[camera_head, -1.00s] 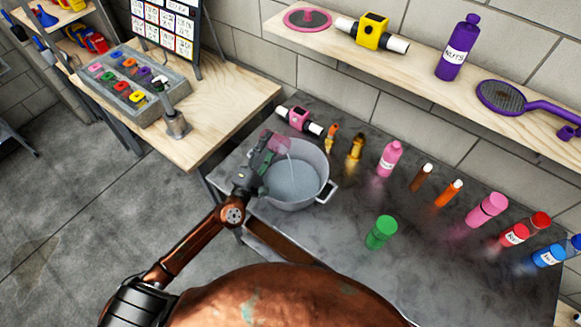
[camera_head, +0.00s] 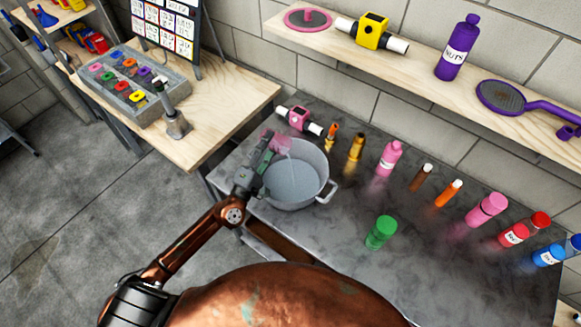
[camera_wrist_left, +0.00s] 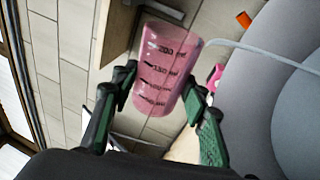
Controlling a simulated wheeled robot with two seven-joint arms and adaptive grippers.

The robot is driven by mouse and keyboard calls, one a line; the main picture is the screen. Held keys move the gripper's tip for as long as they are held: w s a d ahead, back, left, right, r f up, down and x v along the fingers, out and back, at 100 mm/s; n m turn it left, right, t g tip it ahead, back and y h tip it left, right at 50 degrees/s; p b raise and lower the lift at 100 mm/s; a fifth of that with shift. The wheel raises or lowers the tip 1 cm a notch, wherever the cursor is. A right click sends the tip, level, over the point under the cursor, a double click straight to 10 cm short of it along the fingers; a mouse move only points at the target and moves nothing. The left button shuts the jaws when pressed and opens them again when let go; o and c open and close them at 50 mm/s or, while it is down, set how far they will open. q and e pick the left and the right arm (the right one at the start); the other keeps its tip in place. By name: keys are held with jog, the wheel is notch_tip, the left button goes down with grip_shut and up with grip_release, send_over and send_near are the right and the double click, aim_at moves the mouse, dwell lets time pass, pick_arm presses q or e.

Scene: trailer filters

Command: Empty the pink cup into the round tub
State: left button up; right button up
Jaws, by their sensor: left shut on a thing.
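The pink cup (camera_head: 279,142) is see-through with dark measuring marks, clear in the left wrist view (camera_wrist_left: 160,68). My left gripper (camera_head: 266,158) is shut around its sides and holds it tilted at the left rim of the round tub (camera_head: 297,202). A thin pale stream (camera_wrist_left: 265,52) runs from the cup's lip into the tub, which also shows in the left wrist view (camera_wrist_left: 262,115). The tub is grey with side handles and stands on the dark table; pale liquid shows inside. My right gripper is out of view.
A pink device (camera_head: 298,118) and two small orange and gold bottles stand just behind the tub. A green canister (camera_head: 381,232) stands to its right, with several coloured bottles beyond. A wooden bench (camera_head: 225,115) lies left. The table's front right is clear.

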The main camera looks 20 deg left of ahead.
aim_at(276, 148)
pick_arm(q)
jog(key=shift+s+d+r+m+h, duration=0.15)
jog(key=shift+r+m+h, duration=0.15)
jog(key=shift+m, duration=0.5)
jog(key=shift+w+d+r+m+h, duration=0.1)
jog(key=shift+r+m+h, duration=0.2)
jog(key=shift+m, duration=0.5)
dwell(0.4)
jog(key=shift+s+d+f+m+h+b, duration=0.15)
jog(key=shift+d+f+m+h+b, duration=0.2)
jog(key=shift+m, duration=0.65)
dwell(0.3)
jog(key=shift+s+d+r+m+h, duration=0.1)
jog(key=shift+r+m+h, duration=0.1)
jog(key=shift+m, duration=0.35)
jog(key=shift+s+d+r+m+h, duration=0.1)
jog(key=shift+m+h, duration=0.05)
jog(key=shift+m, duration=0.4)
jog(key=shift+s+d+r+m+h, duration=0.15)
jog(key=shift+d+m+h, duration=0.15)
jog(key=shift+m, duration=0.45)
jog(key=shift+d+r+m+h, duration=0.15)
jog(key=shift+d+m+h, duration=0.15)
jog(key=shift+m, duration=0.5)
jog(key=shift+s+d+r+m+h, duration=0.1)
jog(key=shift+d+r+m+h, duration=0.15)
jog(key=shift+m, duration=0.5)
dwell(1.3)
